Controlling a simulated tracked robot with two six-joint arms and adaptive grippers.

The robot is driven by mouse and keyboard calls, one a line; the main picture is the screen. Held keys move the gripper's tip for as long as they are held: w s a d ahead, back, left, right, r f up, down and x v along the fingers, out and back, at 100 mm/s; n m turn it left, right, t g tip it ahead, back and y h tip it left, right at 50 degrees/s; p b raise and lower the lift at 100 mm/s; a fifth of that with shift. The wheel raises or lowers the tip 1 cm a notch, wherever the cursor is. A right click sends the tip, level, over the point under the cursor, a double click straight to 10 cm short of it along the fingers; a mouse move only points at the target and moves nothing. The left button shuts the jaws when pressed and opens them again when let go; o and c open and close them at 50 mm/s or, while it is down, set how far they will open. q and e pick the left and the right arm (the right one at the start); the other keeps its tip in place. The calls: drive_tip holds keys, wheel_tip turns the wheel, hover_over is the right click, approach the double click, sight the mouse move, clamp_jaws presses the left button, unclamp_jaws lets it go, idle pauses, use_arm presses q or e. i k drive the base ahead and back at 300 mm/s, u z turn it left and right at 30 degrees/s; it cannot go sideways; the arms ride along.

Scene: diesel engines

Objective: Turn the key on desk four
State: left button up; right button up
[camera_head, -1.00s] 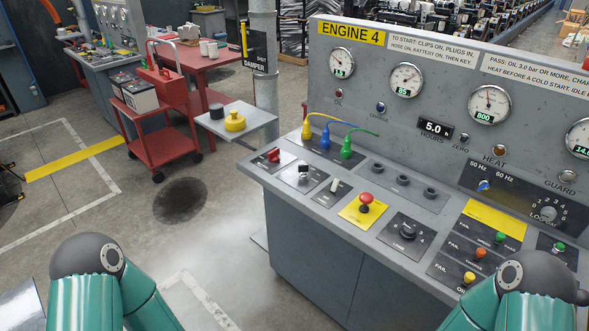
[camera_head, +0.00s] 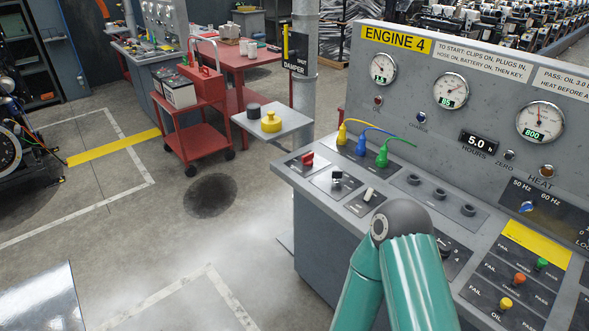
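Desk four is the grey console with the yellow "ENGINE 4" label (camera_head: 396,40). On its sloped top, near the left end, are a red switch (camera_head: 307,160), a small black-and-silver control (camera_head: 337,178) on a dark plate, and a pale lever (camera_head: 369,194). The black-and-silver control looks most like the key, but it is too small to be sure. One teal arm of mine, apparently the right, rises in front of the desk and hides part of its top. Neither gripper is in view.
Yellow, blue and green plugs (camera_head: 361,146) stand behind the switches. A small side table (camera_head: 288,126) with a yellow knob-like object (camera_head: 271,122) adjoins the desk's left. A red cart (camera_head: 206,130) stands beyond. The floor left of the desk is open, with a dark stain (camera_head: 211,195).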

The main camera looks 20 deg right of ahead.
sight(336, 175)
drive_tip(key=u, duration=0.4)
drive_tip(key=i, duration=0.95)
drive_tip(key=z, duration=2.7)
drive_tip(key=i, duration=0.6)
drive_tip(key=u, duration=0.15)
drive_tip(key=k, duration=0.55)
drive_tip(key=z, duration=0.2)
